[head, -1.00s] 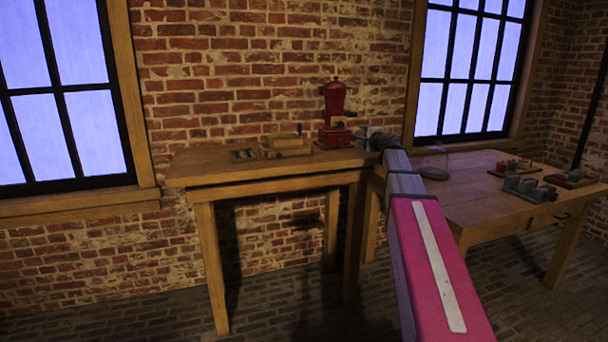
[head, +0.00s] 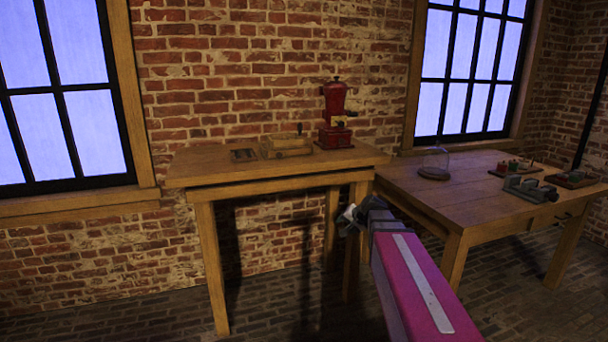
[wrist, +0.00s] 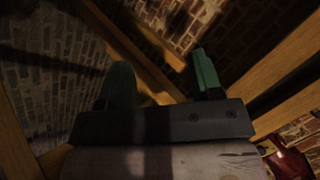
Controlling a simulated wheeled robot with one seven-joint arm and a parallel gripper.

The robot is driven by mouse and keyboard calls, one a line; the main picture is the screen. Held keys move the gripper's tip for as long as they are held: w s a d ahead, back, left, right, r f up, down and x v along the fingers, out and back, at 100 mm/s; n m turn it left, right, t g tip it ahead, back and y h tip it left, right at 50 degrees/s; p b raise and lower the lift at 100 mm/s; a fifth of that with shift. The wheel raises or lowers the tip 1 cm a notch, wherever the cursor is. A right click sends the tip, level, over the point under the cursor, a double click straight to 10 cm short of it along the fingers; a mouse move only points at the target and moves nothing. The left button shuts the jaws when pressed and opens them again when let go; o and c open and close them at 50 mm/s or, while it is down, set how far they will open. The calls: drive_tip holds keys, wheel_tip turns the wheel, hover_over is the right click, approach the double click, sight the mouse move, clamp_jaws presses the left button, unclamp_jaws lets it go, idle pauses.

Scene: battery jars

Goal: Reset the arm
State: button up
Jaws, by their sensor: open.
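My gripper (head: 347,215) is in the head view, at the end of my pink arm, low in front of the right legs of the left table. In the wrist view my gripper (wrist: 165,85) shows two green fingers spread apart with nothing between them. Beyond the fingers are wooden table legs and brick surfaces. The gripper is below the level of the tabletops and holds nothing.
The left wooden table (head: 215,165) carries a red machine (head: 335,115), a wooden box (head: 287,146) and a small dark tray (head: 243,155). The right table (head: 410,180) carries a glass dome (head: 435,165), a grey vise-like device (head: 530,189) and small trays. Open floor lies in front.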

drive_tip(key=s+d+f+n+g+h, duration=0.1)
drive_tip(key=s+f+n+g+h, duration=0.1)
drive_tip(key=s+f, duration=0.6)
drive_tip(key=s+d+f+n+g+h, duration=0.1)
drive_tip(key=s+f+n+g+h, duration=0.2)
drive_tip(key=s, duration=1.1)
wheel_tip(320, 180, down, 5)
drive_tip(key=shift+s+d+r+g, duration=0.1)
drive_tip(key=shift+s+d+g, duration=0.15)
drive_tip(key=shift+g, duration=0.95)
